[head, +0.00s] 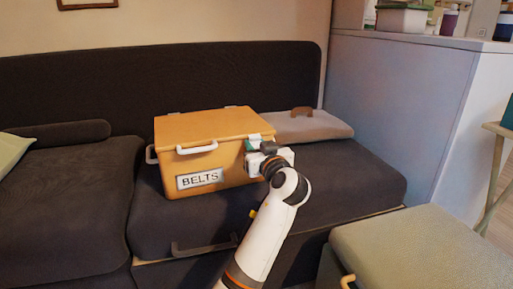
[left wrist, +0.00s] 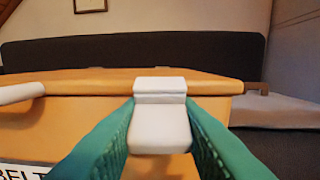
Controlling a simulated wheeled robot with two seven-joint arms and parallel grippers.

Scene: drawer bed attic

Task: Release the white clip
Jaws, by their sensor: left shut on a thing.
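An orange box (head: 208,124) with a label reading BELTS sits on the dark sofa seat, its lid (left wrist: 90,80) down. A white clip (left wrist: 160,115) hangs over the lid's front edge; it also shows small in the head view (head: 254,137). My left gripper (head: 250,148) is at the box's front right, level with the clip. In the left wrist view its green fingers (left wrist: 160,135) stand on either side of the clip's lower flap and are shut on it. My right gripper is in neither view.
A white handle (head: 197,147) sticks out at the lid's front. A grey folded item (head: 308,128) with a brown handle lies right of the box. A pale green padded top (head: 425,250) stands at the front right. The left sofa seat (head: 65,195) is largely clear.

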